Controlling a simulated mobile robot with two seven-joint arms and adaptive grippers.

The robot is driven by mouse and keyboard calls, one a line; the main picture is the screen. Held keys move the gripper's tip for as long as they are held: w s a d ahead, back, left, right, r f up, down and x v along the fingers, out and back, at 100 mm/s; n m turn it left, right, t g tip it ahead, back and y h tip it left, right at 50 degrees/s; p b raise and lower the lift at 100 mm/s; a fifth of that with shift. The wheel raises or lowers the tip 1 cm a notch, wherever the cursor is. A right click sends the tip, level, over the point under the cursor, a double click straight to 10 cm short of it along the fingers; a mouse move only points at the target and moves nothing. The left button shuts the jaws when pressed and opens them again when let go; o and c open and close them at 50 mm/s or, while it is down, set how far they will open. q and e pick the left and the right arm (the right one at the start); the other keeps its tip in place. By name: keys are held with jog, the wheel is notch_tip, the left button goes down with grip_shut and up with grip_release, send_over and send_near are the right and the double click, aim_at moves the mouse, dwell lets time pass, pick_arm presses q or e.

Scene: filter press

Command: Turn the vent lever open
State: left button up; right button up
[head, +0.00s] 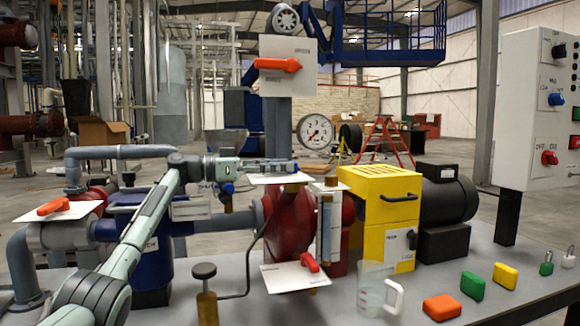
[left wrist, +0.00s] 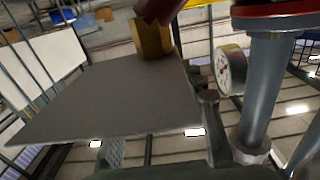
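The vent lever cannot be told for sure; no lever shows on the small white plate (head: 262,179) on the brass fitting (head: 291,188) above the red pump body, where my gripper blocks the view. My left gripper (head: 284,165) lies level just above that plate. In the left wrist view the plate's grey face (left wrist: 105,100) and the brass fitting (left wrist: 152,37) fill the upper part. The two fingers of my left gripper (left wrist: 160,120) show apart near the plate's edge, with nothing seen between them. My right gripper is out of view.
Orange levers stand on other plates: high centre (head: 278,64), far left (head: 56,205) and low centre (head: 309,262). A pressure gauge (head: 314,131) is right of my gripper. A clear jug (head: 375,292) and coloured blocks (head: 441,307) lie on the bench at right.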

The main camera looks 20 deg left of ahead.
pick_arm(q)
jog(key=v, duration=0.9)
jog(key=shift+f, duration=0.1)
